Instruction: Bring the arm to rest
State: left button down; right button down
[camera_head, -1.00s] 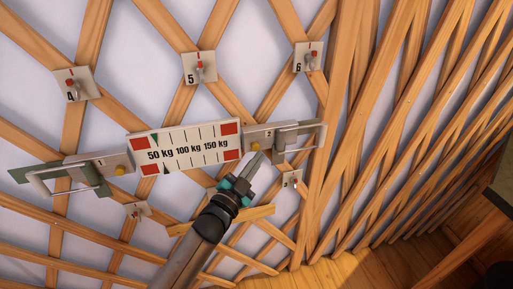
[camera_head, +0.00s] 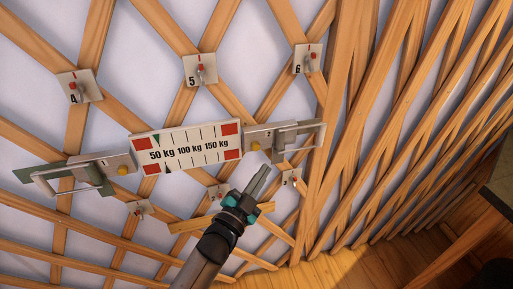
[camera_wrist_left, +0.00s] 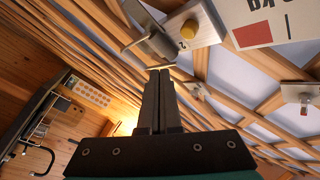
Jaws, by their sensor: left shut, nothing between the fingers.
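My left gripper (camera_head: 264,170) is shut and empty, its two dark fingers together and pointing up and to the right. In the head view its tips appear just below the latch marked 2 (camera_head: 262,144), at the right end of the load gauge. In the left wrist view the closed fingers (camera_wrist_left: 159,75) appear below the latch's metal body (camera_wrist_left: 198,22) and yellow knob, with nothing between them. Whether the tips touch anything is hard to tell, but a gap shows in the head view. My right gripper is not in view.
The white gauge (camera_head: 187,147) marked 50, 100 and 150 kg spans the wooden lattice, with latch 1 (camera_head: 105,168) at its left. Small numbered plates 4 (camera_head: 80,86), 5 (camera_head: 200,68) and 6 (camera_head: 307,58) hang above. A dark table edge (camera_head: 500,180) is at far right.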

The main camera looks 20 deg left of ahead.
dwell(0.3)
pick_arm(q)
jog(key=s+a+f+n+g+y+b, duration=0.1)
jog(key=s+f+g, duration=0.25)
jog(key=f, duration=0.75)
jog(key=s+f+n+g+y+b, duration=0.15)
jog(key=s+f, duration=0.35)
jog(key=f, duration=0.5)
jog(key=s+a+f+n+g+b, duration=0.1)
jog(key=s+f+n+g+b, duration=0.2)
jog(key=f, duration=0.8)
jog(key=s+a+f+g+b, duration=0.1)
jog(key=s+f+g, duration=0.2)
jog(key=s+f, duration=0.3)
jog(key=s+f+n+g+y, duration=0.1)
jog(key=s+f+g, duration=0.2)
jog(key=s+f, duration=0.4)
jog(key=s+a+f+g+b, duration=0.1)
jog(key=s+f+g, duration=0.3)
jog(key=s, duration=1.6)
notch_tip(320, 180, down, 3)
jog(key=shift+s+a+r+n+b, duration=0.15)
jog(key=shift+a+n+b, duration=0.15)
jog(key=shift+n, duration=0.05)
